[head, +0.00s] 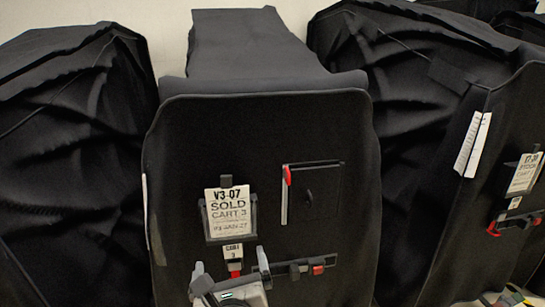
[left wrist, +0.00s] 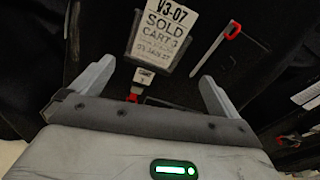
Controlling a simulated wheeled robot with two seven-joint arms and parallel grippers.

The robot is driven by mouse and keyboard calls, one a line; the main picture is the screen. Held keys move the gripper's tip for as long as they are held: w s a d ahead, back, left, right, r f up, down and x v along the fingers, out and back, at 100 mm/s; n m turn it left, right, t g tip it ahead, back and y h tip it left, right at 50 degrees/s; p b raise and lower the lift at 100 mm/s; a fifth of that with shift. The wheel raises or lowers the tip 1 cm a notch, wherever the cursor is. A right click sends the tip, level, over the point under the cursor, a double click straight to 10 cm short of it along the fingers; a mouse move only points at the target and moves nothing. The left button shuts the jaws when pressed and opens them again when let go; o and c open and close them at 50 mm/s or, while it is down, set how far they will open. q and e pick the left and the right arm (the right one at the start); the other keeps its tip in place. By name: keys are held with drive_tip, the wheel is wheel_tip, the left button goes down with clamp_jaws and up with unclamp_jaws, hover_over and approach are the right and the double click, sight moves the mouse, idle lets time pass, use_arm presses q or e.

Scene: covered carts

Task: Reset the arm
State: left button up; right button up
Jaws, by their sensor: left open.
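My left gripper (head: 230,274) comes up at the bottom of the head view, in front of the lower panel of the middle covered cart. It is open, and nothing shows between its fingers. The left wrist view shows its two grey fingers (left wrist: 152,82) spread apart, with the cart's panel beyond them. A white label reading V3-07 SOLD CART 3 (head: 228,214) hangs on the panel just above the gripper; it also shows in the left wrist view (left wrist: 160,32). A small tag with a red part (head: 235,256) is below the label, close to the fingertips. My right gripper is not in view.
The middle cart's black panel (head: 180,150) has a framed hatch with a red-tipped latch (head: 287,177) and a bar with a red piece (head: 317,270). Black-covered carts stand at left (head: 70,150) and right (head: 410,90), leaving narrow gaps. Cables (head: 512,297) lie at lower right.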

use_arm(q)
drive_tip(key=s+a+f+n+g+h, duration=0.2)
drive_tip(key=s+f+n, duration=0.7)
drive_tip(key=n, duration=0.5)
drive_tip(key=s+a+f+n+g+h, duration=0.2)
drive_tip(key=s+f+n+g+h, duration=0.2)
drive_tip(key=s+f+n, duration=0.5)
drive_tip(key=f+n, duration=0.2)
drive_tip(key=n, duration=0.3)
drive_tip(key=shift+s+a+n, duration=0.25)
drive_tip(key=shift+a+n, duration=0.05)
drive_tip(key=shift+a, duration=0.05)
